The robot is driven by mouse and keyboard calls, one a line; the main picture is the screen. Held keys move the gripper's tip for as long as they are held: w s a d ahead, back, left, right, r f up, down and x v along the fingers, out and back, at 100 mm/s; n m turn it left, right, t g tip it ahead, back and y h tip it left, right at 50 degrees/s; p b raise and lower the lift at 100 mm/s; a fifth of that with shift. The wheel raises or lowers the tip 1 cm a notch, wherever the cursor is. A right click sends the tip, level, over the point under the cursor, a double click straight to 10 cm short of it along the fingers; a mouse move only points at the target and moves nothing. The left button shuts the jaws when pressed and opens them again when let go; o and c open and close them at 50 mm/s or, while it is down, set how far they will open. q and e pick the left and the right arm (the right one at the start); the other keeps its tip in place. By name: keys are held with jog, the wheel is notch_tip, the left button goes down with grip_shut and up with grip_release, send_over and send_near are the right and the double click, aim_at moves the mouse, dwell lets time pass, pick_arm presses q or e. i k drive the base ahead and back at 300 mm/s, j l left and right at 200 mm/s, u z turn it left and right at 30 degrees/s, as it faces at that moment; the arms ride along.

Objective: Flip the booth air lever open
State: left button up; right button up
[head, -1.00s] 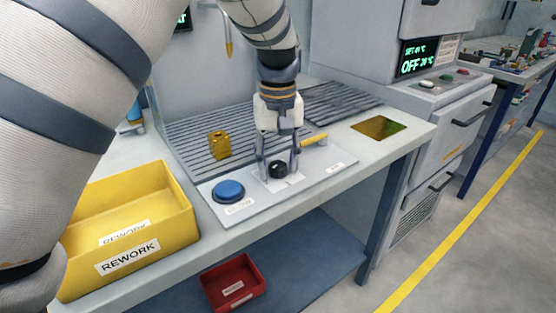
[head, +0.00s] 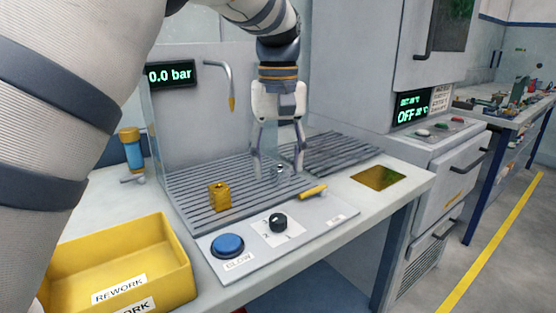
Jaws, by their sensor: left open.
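A yellow lever (head: 313,191) lies along the back edge of the pale control panel (head: 300,231), right of the black knob (head: 278,222). It looks like the booth air lever, but I cannot read the small label near it. My left gripper (head: 278,173) is open and empty, pointing down over the slatted grate. It appears above and behind the knob, a little left of the lever, and apart from both. A blue button (head: 227,245) marked BLOW is at the panel's left. A display (head: 170,75) reads 0.0 bar. My right gripper is out of view.
A brass block (head: 219,197) stands on the grate (head: 185,180). A yellow REWORK bin (head: 150,262) is at the front left. A thin nozzle (head: 231,90) hangs from the back wall.

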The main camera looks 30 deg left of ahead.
aim_at(321, 189)
jog(key=k+l, duration=0.8)
jog(key=k, duration=0.05)
